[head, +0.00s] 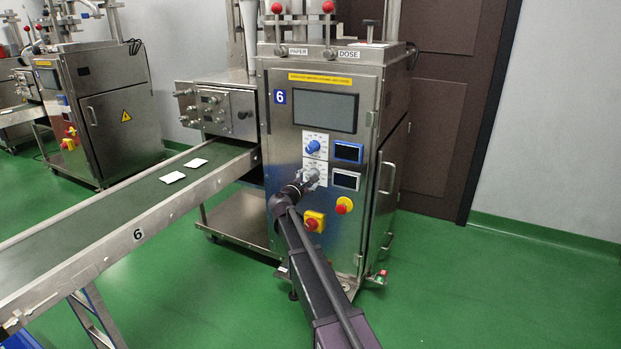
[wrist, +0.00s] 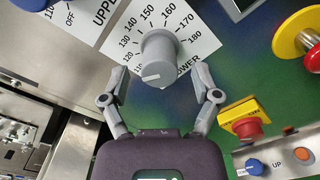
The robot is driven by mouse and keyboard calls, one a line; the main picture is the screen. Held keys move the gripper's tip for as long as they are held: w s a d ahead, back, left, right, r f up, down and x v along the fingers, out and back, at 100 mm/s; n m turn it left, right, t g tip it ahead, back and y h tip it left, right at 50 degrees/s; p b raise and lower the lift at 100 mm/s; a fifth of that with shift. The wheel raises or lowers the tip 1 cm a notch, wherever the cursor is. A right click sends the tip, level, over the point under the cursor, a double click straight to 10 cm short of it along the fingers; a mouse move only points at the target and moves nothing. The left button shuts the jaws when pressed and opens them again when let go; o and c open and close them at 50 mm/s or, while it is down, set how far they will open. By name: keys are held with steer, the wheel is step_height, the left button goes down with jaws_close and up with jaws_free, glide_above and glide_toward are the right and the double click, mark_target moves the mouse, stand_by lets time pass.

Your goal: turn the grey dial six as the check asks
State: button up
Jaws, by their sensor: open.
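The grey dial (wrist: 160,58) shows in the wrist view on a white scale plate (wrist: 190,22) numbered from about 110 to 180 and lettered "OWER", its first letter hidden. A pale mark on the knob's face points to the lower left. My gripper (wrist: 161,74) is open, with one finger on each side of the knob; I cannot tell whether either touches it. In the head view my gripper (head: 308,180) is at the front of the steel machine (head: 284,120) marked 6 and hides most of the grey dial.
A blue dial (head: 313,147) sits just above, beside two small displays (head: 347,152). A red stop button (head: 344,205) and a red-yellow switch (head: 314,221) are close by. A conveyor (head: 120,215) with two white teabags (head: 172,177) runs to the left.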

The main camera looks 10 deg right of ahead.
steer(key=shift+x, duration=0.85)
steer(key=shift+c, duration=0.2)
jaws_close()
steer(key=shift+m, duration=3)
